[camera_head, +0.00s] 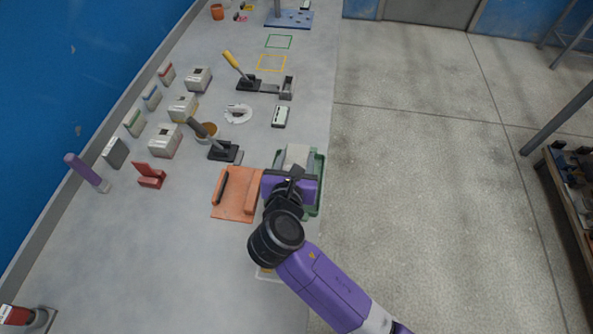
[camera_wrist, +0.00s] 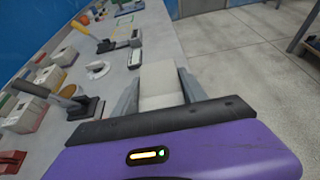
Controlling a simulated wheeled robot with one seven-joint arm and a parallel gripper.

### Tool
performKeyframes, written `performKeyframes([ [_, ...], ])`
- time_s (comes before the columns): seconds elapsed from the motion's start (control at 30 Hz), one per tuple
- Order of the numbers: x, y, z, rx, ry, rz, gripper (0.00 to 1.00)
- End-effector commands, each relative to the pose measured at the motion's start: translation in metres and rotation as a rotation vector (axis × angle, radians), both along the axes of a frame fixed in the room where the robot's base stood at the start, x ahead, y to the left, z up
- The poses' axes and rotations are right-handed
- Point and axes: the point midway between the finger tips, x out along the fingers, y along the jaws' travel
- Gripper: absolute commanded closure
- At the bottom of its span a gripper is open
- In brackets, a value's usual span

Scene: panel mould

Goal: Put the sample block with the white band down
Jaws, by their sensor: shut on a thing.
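My gripper (camera_wrist: 158,102) is shut on a pale grey block (camera_wrist: 160,76), which I take to be the sample block. It sits between the two grey fingers in the wrist view. A white band cannot be clearly made out on it. In the head view the block (camera_head: 297,154) shows just beyond my purple gripper (camera_head: 293,172), over a green tray (camera_head: 318,185) near the bench's right edge. My gripper and arm hide much of the tray. I cannot tell whether the block touches anything below.
An orange board (camera_head: 229,204) with a black pen-like thing lies left of the gripper. Lever tools (camera_head: 222,151) and small machines (camera_head: 165,141) stand farther left. Green (camera_head: 279,42) and yellow (camera_head: 271,63) outlines mark clear bench farther away. The floor (camera_head: 430,180) drops off right.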

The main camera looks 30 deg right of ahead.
Motion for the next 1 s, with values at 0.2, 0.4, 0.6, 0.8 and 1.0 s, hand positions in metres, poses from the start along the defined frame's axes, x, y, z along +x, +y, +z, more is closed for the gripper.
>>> performKeyframes([
  [0.2, 0.000, 0.000, -0.018, -0.001, 0.001, 0.001, 1.00],
  [0.4, 0.000, 0.000, -0.045, -0.001, 0.000, 0.000, 1.00],
  [0.6, 0.000, 0.000, -0.051, 0.000, -0.003, 0.001, 1.00],
  [0.8, 0.001, 0.000, -0.051, 0.000, -0.002, 0.001, 1.00],
  [1.0, 0.000, 0.000, -0.054, 0.000, -0.001, 0.000, 0.28],
])
